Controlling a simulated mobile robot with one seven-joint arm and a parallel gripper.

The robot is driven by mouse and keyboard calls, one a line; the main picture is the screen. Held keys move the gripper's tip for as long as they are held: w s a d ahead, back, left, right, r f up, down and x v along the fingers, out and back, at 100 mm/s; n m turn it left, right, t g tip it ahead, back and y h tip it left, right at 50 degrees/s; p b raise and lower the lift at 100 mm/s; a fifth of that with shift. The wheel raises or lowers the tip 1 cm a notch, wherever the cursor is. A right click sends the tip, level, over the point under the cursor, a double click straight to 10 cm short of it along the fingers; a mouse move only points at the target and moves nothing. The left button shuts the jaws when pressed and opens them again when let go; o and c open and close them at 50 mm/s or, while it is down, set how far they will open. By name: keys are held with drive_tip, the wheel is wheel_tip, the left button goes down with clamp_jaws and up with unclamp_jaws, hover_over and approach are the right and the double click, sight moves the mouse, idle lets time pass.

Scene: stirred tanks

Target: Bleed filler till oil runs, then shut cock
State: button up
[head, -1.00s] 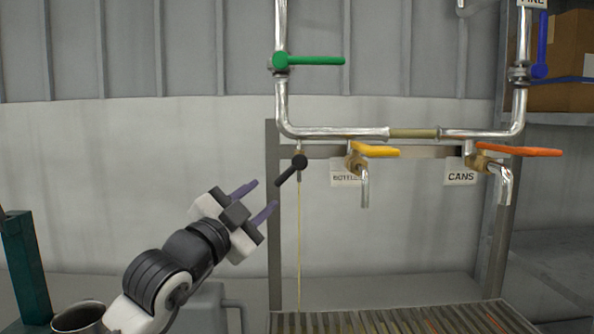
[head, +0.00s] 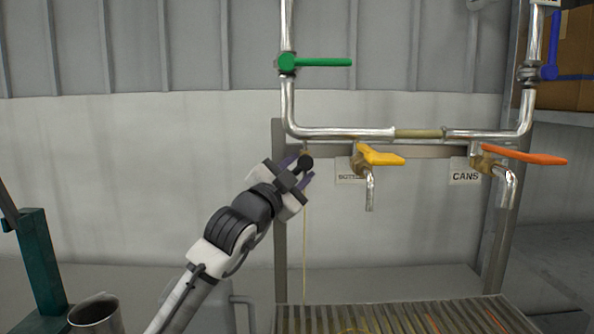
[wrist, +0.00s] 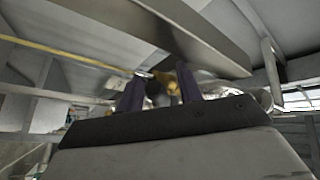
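The small bleed cock (head: 306,162) with a black lever hangs under the left end of the pipe. A thin yellowish stream of oil (head: 305,245) runs down from it to the grate (head: 400,318). It also crosses the upper left of the wrist view (wrist: 60,53). My gripper (head: 298,170) is at the cock, its purple fingers apart on either side of the lever, which they partly hide. In the wrist view the fingers (wrist: 160,90) stand apart, with a dark part and brass between them; contact is not clear.
A green lever (head: 320,62) and a blue lever (head: 550,73) sit on the risers. Yellow (head: 380,155) and orange (head: 525,155) levers top the bottle and can spouts, right of my gripper. A metal cup (head: 95,315) and green post (head: 40,260) stand lower left.

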clamp_jaws()
drive_tip(key=shift+a+r+m+g, duration=0.1)
drive_tip(key=shift+m+g, duration=0.2)
drive_tip(key=m+g+p, duration=0.1)
drive_tip(key=m, duration=0.1)
drive_tip(key=r+m+g+y+p, duration=0.1)
drive_tip(key=m+p, duration=0.1)
drive_tip(key=m+g+y+p, duration=0.1)
drive_tip(key=m+g+p, duration=0.1)
drive_tip(key=m, duration=0.1)
drive_tip(key=shift+a+r, duration=0.25)
drive_tip(key=shift+a, duration=0.15)
drive_tip(key=shift+p, duration=0.3)
unclamp_jaws()
